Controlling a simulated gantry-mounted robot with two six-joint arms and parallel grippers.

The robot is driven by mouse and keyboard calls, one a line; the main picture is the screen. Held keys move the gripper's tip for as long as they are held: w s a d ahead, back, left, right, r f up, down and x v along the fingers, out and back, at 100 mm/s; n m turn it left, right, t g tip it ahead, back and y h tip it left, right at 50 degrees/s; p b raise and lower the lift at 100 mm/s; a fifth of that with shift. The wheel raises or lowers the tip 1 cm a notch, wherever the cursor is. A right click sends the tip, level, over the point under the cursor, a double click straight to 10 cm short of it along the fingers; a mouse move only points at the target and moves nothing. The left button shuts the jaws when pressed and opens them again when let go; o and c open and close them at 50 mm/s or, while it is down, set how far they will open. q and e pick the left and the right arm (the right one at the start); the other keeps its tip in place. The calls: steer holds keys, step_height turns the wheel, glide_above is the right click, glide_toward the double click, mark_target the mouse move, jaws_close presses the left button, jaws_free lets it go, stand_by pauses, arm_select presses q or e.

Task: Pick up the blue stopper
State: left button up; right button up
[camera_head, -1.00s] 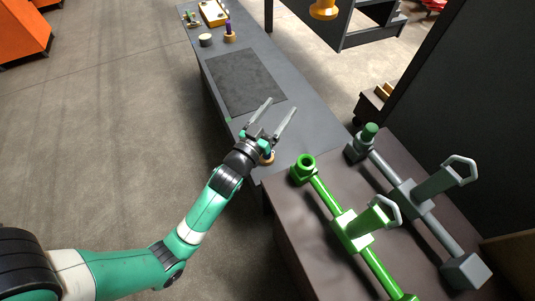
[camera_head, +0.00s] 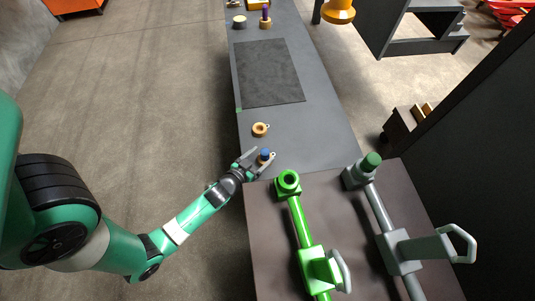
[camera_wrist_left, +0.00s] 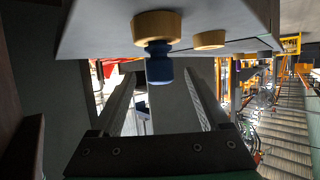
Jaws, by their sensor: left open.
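The blue stopper (camera_head: 265,154) stands near the front end of the long grey table, with a wooden ring-like base at it. In the left wrist view the blue stopper (camera_wrist_left: 159,68) appears against its round wooden base (camera_wrist_left: 157,25). My left gripper (camera_head: 260,159) is open at the table's front end, its fingertips close to the stopper. In the left wrist view the stopper lies between the lines of the two fingers (camera_wrist_left: 158,80), near their tips. I cannot tell whether they touch it. My right gripper is not in view.
A second wooden ring (camera_head: 260,129) lies just beyond the stopper. A dark mat (camera_head: 268,72) covers the table's middle. At the front right, a brown table (camera_head: 345,210) holds a green valve assembly (camera_head: 289,183) and a grey one (camera_head: 380,210), close to my gripper.

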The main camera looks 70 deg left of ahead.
arm_select(q)
steer(key=x, duration=0.3)
steer(key=b+x, duration=0.1)
steer(key=x, duration=0.2)
steer(key=shift+r, duration=0.25)
steer(key=shift+c, duration=0.5)
jaws_close()
